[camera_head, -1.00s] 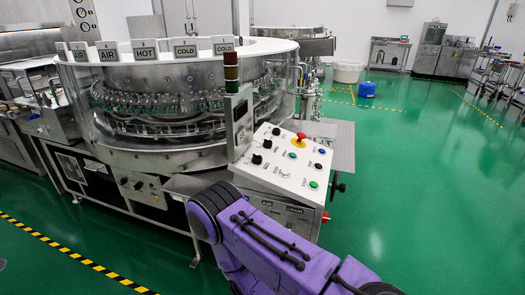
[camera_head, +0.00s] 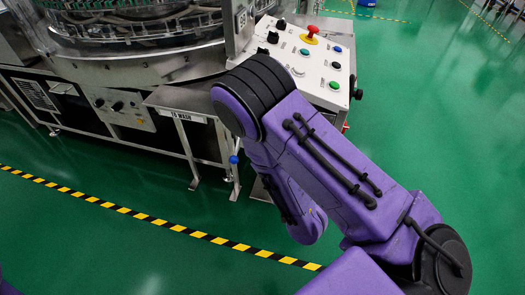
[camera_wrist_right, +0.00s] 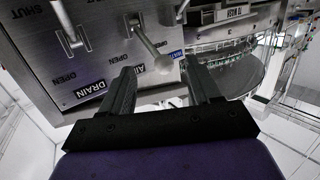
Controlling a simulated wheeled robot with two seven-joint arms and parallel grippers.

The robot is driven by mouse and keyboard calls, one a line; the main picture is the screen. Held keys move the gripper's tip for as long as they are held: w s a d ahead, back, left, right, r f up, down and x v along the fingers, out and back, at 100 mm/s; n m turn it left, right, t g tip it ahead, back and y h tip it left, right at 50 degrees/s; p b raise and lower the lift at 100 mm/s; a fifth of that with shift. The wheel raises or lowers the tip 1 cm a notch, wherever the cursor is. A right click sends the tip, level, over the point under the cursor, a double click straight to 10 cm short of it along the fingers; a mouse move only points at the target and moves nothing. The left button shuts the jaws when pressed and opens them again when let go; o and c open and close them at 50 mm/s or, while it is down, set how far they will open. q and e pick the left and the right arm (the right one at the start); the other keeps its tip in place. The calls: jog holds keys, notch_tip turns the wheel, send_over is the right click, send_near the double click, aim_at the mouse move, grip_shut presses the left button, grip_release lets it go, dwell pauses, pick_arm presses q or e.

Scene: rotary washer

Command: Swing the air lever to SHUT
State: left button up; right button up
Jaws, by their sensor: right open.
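The air lever (camera_wrist_right: 148,44) is a light metal lever with a rounded end, on a grey panel in the right wrist view. It slants down and right from its pivot, and its end lies near the "WATER" label. The "AIR" label (camera_wrist_right: 139,74) is partly hidden by a finger. "OPEN" is printed just left of the lever. My right gripper (camera_wrist_right: 159,66) is open, with the lever's end between its two fingertips in the picture. I cannot tell whether they touch. In the head view the right gripper and the lever are hidden. My left gripper is not in view.
A drain lever (camera_wrist_right: 68,30) stands left of the air lever, above its "DRAIN" label. The push-button console (camera_head: 305,58) rises beside my right arm. Green floor (camera_head: 440,120) is clear at the right.

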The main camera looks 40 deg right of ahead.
jog(key=w+d+r+t, duration=0.1)
jog(key=w+d+r, duration=0.1)
jog(key=w, duration=0.9)
jog(key=shift+d+t, duration=0.3)
jog(key=shift+d, duration=0.15)
grip_shut()
jog(key=shift+f, duration=0.1)
